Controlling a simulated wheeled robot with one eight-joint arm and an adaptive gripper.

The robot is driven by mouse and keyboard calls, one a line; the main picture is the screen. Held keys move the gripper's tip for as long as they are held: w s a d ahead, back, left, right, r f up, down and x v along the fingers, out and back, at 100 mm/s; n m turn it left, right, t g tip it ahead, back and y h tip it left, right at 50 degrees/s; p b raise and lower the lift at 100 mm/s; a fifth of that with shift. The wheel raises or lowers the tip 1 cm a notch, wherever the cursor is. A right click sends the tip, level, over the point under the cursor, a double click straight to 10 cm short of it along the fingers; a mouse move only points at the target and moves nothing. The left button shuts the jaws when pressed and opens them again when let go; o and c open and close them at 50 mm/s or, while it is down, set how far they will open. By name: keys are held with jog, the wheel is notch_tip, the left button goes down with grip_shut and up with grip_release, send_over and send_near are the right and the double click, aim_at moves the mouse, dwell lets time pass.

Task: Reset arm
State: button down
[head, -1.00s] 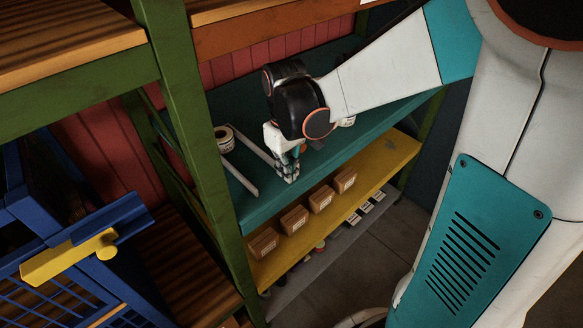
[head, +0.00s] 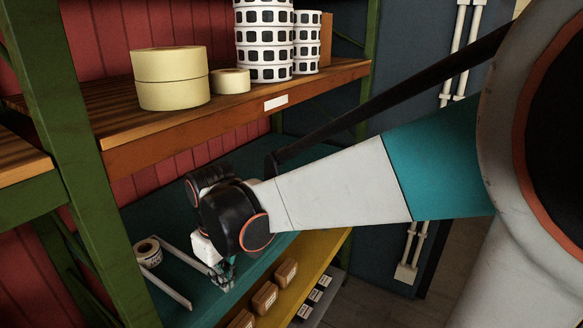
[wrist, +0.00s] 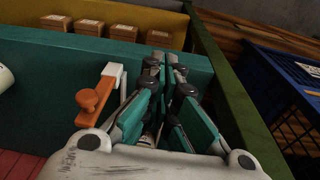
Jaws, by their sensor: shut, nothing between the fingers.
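My gripper (head: 225,276) hangs low over the teal shelf (head: 185,306) in the head view, at the end of my outstretched arm. Its teal-and-grey fingers are close together and empty in the wrist view (wrist: 165,62). White rails (head: 172,285) lie on the teal shelf to the left of the gripper. A label roll (head: 148,253) sits beside the rails.
A green post (head: 95,205) rises left of my arm. The wooden shelf (head: 225,118) above holds yellow tape rolls (head: 168,90) and stacked white rolls (head: 264,55). Brown boxes (head: 265,297) line the yellow shelf below. A blue crate (wrist: 285,85) stands right in the wrist view.

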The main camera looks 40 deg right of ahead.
jog(key=s+a+f+m+t+b, duration=0.1)
jog(key=s+f+t+b, duration=0.4)
jog(key=s+f+b, duration=0.5)
jog(key=f+m+b, duration=0.1)
jog(key=b, duration=0.5)
jog(key=shift+f+m+t+b, duration=0.35)
jog(key=shift+f+m+t, duration=0.05)
